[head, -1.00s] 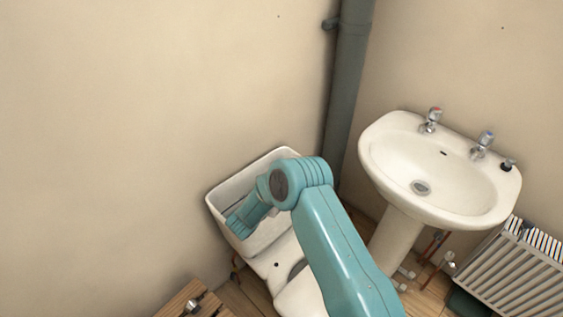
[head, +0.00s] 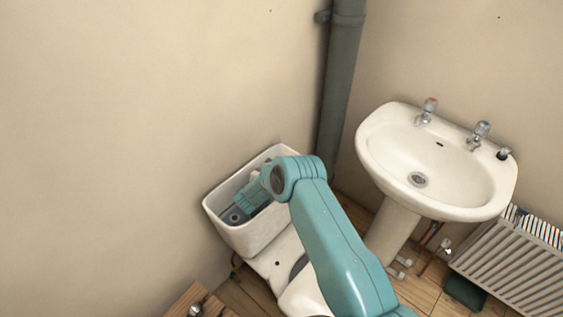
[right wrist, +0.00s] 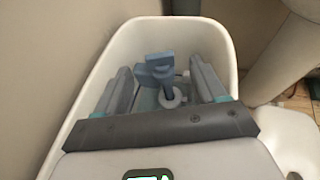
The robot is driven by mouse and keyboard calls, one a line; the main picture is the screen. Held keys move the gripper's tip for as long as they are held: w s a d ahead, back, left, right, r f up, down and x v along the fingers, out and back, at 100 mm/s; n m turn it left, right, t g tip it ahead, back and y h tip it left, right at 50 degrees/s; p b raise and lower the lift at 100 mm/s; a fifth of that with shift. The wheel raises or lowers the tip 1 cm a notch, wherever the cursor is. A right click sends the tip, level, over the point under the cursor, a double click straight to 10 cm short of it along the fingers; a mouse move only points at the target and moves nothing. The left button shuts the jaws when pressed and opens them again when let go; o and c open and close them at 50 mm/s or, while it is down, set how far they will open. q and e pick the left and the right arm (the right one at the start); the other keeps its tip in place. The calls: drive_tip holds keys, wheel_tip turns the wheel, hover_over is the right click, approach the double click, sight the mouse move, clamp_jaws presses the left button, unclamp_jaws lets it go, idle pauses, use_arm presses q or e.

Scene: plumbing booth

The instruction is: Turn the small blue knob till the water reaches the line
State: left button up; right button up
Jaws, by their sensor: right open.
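The small blue knob (right wrist: 158,72) stands inside the open white cistern in the right wrist view, on a thin stem beside a pale ring-shaped part. My right gripper (right wrist: 163,80) is open, with one finger on each side of the knob. I cannot tell whether either finger touches it. In the head view my right gripper (head: 250,197) reaches down into the cistern (head: 258,236), and its fingertips and the knob are hidden there. A dark round fitting (head: 235,217) shows on the cistern's floor. I cannot make out the water level or a line. My left gripper is not in view.
The cistern walls (right wrist: 226,50) stand close around my right gripper. A grey pipe (head: 342,95) runs down the corner. A wooden surface (head: 190,300) is at the bottom.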

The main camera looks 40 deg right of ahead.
drive_tip(key=x, duration=0.5)
drive_tip(key=shift+w+d+f, duration=0.15)
drive_tip(key=shift+d+f, duration=0.05)
drive_tip(key=shift+f, duration=0.1)
drive_tip(key=shift+b+x, duration=0.3)
drive_tip(key=shift+x, duration=0.45)
drive_tip(key=shift+w+d, duration=0.1)
drive_tip(key=shift+d, duration=0.05)
drive_tip(key=shift+c, duration=1)
drive_tip(key=c, duration=0.8)
drive_tip(key=shift+o, duration=0.2)
drive_tip(key=shift+r, duration=0.1)
